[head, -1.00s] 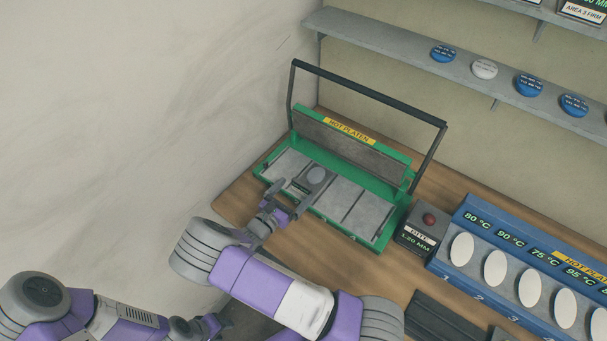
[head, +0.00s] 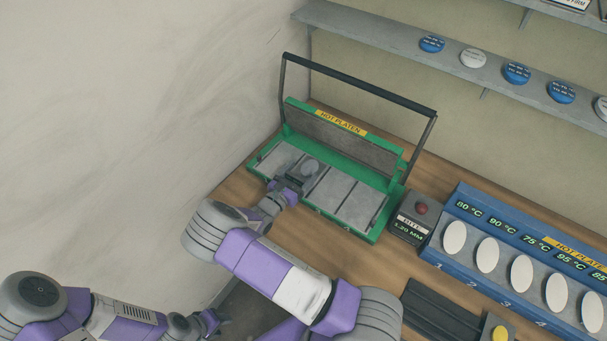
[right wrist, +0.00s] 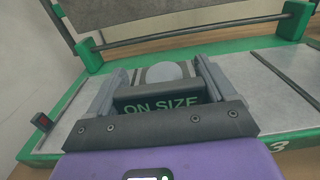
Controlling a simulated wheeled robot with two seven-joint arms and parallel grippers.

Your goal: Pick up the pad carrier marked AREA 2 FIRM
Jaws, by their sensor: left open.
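A dark block reading ON SIZE (right wrist: 162,107), with a pale round disc (right wrist: 166,71) behind its lettering, stands on the platen's left part. In the head view its disc (head: 309,168) shows beside my right gripper (head: 287,184). In the right wrist view my right gripper's fingers (right wrist: 160,90) lie on either side of the block. I cannot tell whether they press on it. No AREA 2 FIRM marking is readable. My left gripper (head: 217,322) is open and empty at the lower left, away from the bench.
The green hot platen press (head: 374,237) has its handle (head: 357,84) raised. A BITE 1.20 MM box (head: 411,224) with a red button stands to its right. Further right is a blue rack (head: 449,251) with several white ovals. A shelf (head: 380,37) carries several round tins.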

